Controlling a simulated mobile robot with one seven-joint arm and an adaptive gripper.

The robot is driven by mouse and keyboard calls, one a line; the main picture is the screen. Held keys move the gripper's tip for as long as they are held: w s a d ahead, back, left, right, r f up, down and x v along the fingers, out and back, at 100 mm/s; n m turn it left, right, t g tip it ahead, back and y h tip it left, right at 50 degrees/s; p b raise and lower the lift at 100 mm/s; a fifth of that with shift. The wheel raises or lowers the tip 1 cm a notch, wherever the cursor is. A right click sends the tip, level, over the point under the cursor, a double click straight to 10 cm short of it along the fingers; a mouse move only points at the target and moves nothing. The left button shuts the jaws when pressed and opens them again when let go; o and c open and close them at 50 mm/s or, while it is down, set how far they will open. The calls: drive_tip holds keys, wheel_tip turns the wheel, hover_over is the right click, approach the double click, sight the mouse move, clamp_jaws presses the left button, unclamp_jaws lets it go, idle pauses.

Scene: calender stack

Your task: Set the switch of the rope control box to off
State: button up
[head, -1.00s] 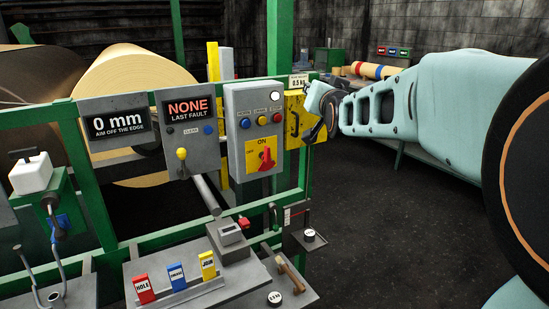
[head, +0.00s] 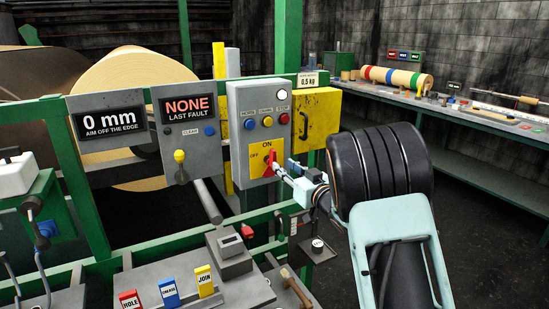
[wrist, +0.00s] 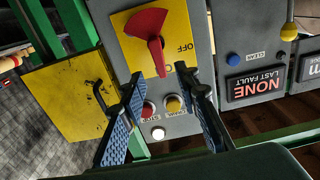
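The grey control box (head: 258,110) hangs on the green rail, with a white lamp, a row of buttons and a yellow plate (head: 255,160) marked ON at the top and OFF at the left. Its red rotary switch (head: 269,166) has its handle upright, towards ON. In the wrist view, which is upside down, the red switch (wrist: 147,22) points down the picture. My gripper (wrist: 160,76) is open, its two blue-padded fingers around the handle's tip, with gaps visible. In the head view my gripper (head: 280,170) is close in front of the plate, partly covering its right side.
A yellow cabinet (head: 320,112) with a black handle is right of the box. A grey fault panel (head: 190,135) with a yellow-knobbed lever is left. Below are a desk with coloured tags (head: 170,292) and a green rail. A workbench (head: 450,130) stands behind right.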

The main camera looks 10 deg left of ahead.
sight(275, 158)
drive_tip(key=p+x, duration=0.1)
drive_tip(key=x, duration=0.7)
drive_tip(key=shift+w+a, duration=0.15)
drive_tip(key=shift+w, duration=0.05)
drive_tip(key=shift+c, duration=0.4)
clamp_jaws()
